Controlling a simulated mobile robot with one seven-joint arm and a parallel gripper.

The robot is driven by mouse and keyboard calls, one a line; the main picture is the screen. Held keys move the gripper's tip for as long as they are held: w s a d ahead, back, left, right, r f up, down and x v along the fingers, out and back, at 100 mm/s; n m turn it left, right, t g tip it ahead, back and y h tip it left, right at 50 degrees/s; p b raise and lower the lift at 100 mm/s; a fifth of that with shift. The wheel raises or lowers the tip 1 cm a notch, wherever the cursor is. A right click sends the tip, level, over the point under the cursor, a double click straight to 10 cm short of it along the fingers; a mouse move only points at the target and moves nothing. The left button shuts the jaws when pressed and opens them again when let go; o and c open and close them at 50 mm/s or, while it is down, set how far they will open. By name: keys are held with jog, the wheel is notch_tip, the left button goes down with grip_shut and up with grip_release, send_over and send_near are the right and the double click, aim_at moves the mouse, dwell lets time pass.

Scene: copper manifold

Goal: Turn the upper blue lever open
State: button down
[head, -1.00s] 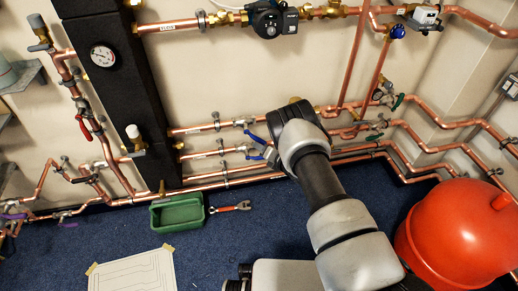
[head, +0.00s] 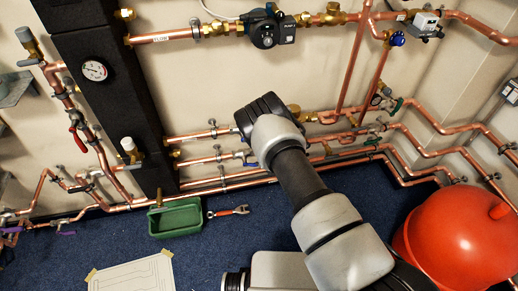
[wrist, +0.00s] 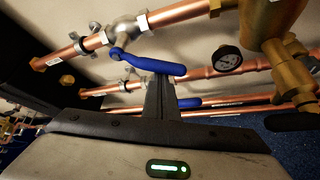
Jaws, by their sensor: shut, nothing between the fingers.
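The upper blue lever (wrist: 150,64) sits on a valve (wrist: 124,30) of the upper copper pipe in the wrist view. It points away from the valve, at an angle across the pipe's line. My gripper (wrist: 160,85) is shut and empty, its fingertips right at the lever's lower edge near its outer half. I cannot tell whether they touch it. The lower blue lever (wrist: 190,102) lies behind the fingers, on the pipe below. In the head view my gripper (head: 262,116) covers the upper lever; a bit of the lower blue lever (head: 250,163) shows beneath it.
A gauge and brass fitting (wrist: 285,60) stand close on the right in the wrist view. Copper pipes line the wall. A green tray (head: 175,232), red-handled wrench (head: 229,211) and red tank (head: 462,245) are on or near the blue floor. A black column (head: 105,100) stands at left.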

jog(key=shift+w+d+r+n+h, duration=0.1)
jog(key=shift+d+r+n+h, duration=0.15)
jog(key=shift+r, duration=0.3)
jog(key=shift+w+d+r+n+h, duration=0.1)
jog(key=shift+d+r+n+h, duration=0.15)
jog(key=shift+r, duration=0.3)
jog(key=shift+w+d+r+n+h, duration=0.1)
jog(key=shift+r+n+h, duration=0.15)
jog(key=shift+r, duration=0.4)
jog(key=shift+b, duration=0.3)
